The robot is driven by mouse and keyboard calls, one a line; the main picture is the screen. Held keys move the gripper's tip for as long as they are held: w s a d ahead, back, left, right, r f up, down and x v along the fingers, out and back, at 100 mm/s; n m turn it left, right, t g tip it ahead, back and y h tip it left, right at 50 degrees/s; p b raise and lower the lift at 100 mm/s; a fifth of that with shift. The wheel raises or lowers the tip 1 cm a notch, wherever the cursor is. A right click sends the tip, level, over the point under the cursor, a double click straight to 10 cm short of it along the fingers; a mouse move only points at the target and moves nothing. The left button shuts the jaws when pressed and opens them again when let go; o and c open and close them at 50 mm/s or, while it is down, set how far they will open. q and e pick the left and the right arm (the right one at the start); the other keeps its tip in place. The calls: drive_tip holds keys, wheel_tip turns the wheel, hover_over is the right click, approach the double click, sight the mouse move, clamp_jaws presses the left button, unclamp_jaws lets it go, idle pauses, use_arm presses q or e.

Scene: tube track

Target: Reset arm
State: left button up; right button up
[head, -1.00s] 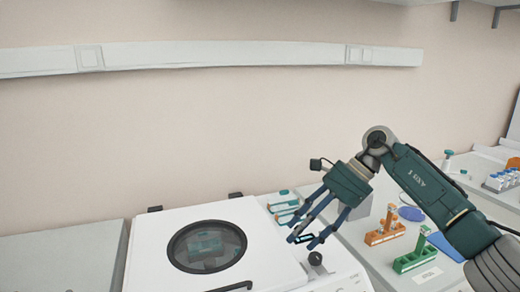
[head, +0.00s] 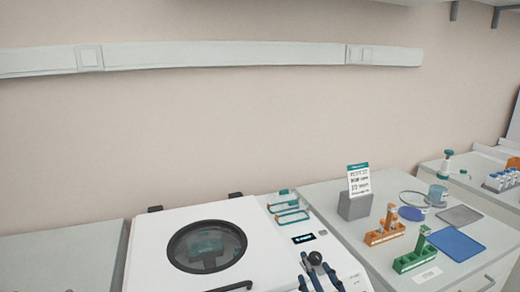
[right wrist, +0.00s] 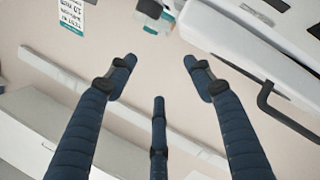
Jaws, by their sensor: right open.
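My right gripper (head: 318,272) shows only by its dark blue fingertips at the bottom edge of the head view, in front of the white machine's control side. In the right wrist view its three fingers (right wrist: 159,76) are spread open with nothing between them. The rest of my right arm is out of the head view. My left gripper is in neither view.
The white machine (head: 150,240) has a closed lid with a round window (head: 207,246). To its right, a counter holds an orange rack (head: 384,236), a green rack (head: 411,261), a blue mat (head: 457,245), a sign (head: 358,180) and a bottle (head: 439,190).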

drive_tip(key=s+d+f+m+g+h, duration=0.2)
drive_tip(key=s+d+f+m+g, duration=0.25)
drive_tip(key=s+f, duration=0.5)
drive_tip(key=s+d+f+m+g, duration=0.1)
drive_tip(key=s+f+m+g, duration=0.3)
drive_tip(key=s, duration=0.8)
drive_tip(key=s+d+f+m+g, duration=0.2)
drive_tip(key=s+f+g, duration=0.3)
drive_tip(key=s, duration=0.7)
wheel_tip(320, 180, down, 34)
drive_tip(key=s+b, duration=0.2)
drive_tip(key=b, duration=0.4)
drive_tip(key=s+d+f+g+b, duration=0.1)
drive_tip(key=s+f+b, duration=0.1)
drive_tip(key=s+f, duration=0.6)
drive_tip(key=s+d+f+g+b, duration=0.1)
drive_tip(key=s+f+b, duration=0.1)
drive_tip(key=s+f, duration=0.7)
wheel_tip(320, 180, down, 3)
drive_tip(key=shift+s+d, duration=0.2)
drive_tip(key=shift+d, duration=0.15)
